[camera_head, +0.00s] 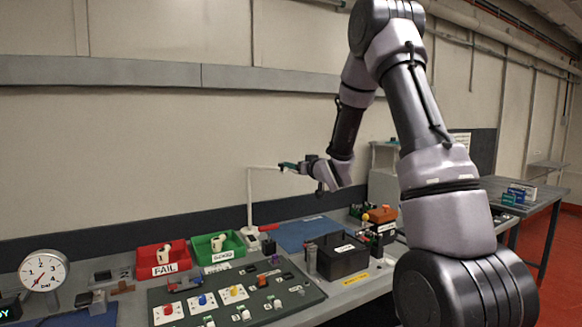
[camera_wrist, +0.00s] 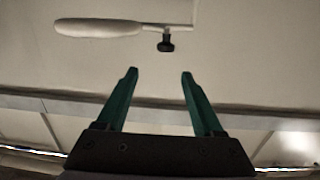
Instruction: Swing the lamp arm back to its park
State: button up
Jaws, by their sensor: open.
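The lamp arm (camera_head: 262,168) is a thin white bar at the top of a white upright post (camera_head: 249,200) at the back of the bench. In the wrist view a pale rounded lamp head (camera_wrist: 97,28) sits on a thin rod, with a small black knob (camera_wrist: 166,43) hanging from it. My gripper (camera_head: 282,166) is at the lamp arm's height, at its right end in the head view. In the wrist view its green fingers (camera_wrist: 160,72) are open and empty, and the knob lies just beyond the fingertips, apart from them.
Below are a red FAIL bin (camera_head: 164,269), a green bin (camera_head: 219,257), a dark panel with coloured knobs (camera_head: 255,296), a black battery (camera_head: 338,262) and a blue mat (camera_head: 300,234). A dial gauge (camera_head: 43,272) stands at left. Air around my gripper is mostly clear.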

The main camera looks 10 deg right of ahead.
aim_at(282, 164)
jog(key=shift+n+y, duration=0.3)
jog(key=x, duration=0.7)
jog(key=f+x, duration=0.1)
jog(key=x, duration=0.3)
jog(key=shift+s+a+f, duration=0.1)
jog(key=shift+s+a, duration=0.05)
grip_shut()
dwell(1.0)
